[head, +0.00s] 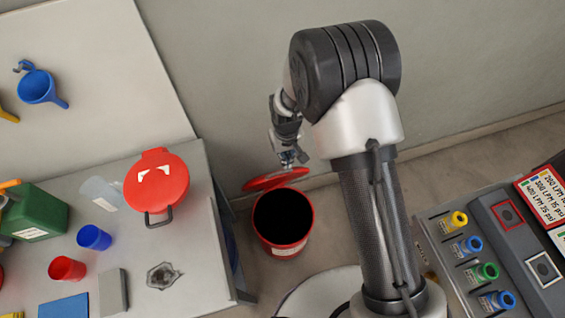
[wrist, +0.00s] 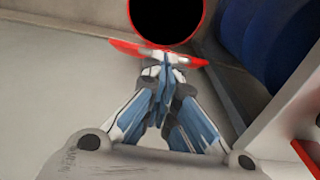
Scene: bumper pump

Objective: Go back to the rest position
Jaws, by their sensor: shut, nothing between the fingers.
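My gripper (head: 290,160) is shut and empty. It hangs just above the red lid of the floor bin in the head view. In the wrist view its closed fingers (wrist: 165,75) point toward the red bin (wrist: 132,30), whose dark round opening lies just beyond the tips. In the head view the red bin (head: 285,250) stands on the floor with its lid (head: 268,181) tilted open behind the opening. The inside of the bin is black and nothing in it can be made out. I cannot tell whether my gripper touches the lid.
A workbench (head: 215,275) at left holds a red lidded can (head: 157,186), a green canister (head: 35,215), blue (head: 94,237) and red (head: 66,269) cups and a dark crumpled piece (head: 163,276). A console with coloured connectors (head: 470,262) stands at right. The wall is close behind the bin.

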